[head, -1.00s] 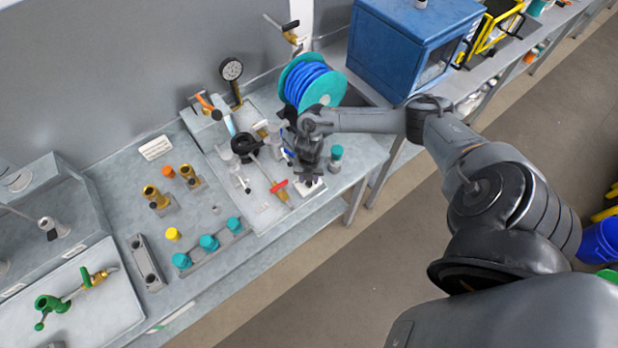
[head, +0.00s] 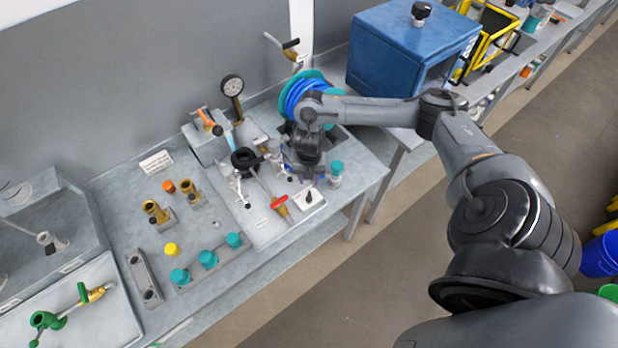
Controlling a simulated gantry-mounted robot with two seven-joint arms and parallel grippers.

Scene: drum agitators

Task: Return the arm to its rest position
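My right arm reaches in from the lower right over the bench (head: 215,285). My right gripper (head: 303,176) points down over the back right of the bench, close to a small white box with a black knob (head: 308,199) and a teal-capped jar (head: 336,172). Its fingers are small and dark here, so I cannot tell how far apart they are or whether anything is between them. My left gripper is not in view.
A hose reel (head: 298,95) stands behind my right wrist. A gauge (head: 232,87), a red-handled valve (head: 279,204) and brass fittings (head: 155,211) stand left of it. A blue cabinet (head: 405,55) is at the back right. The floor (head: 330,290) in front is clear.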

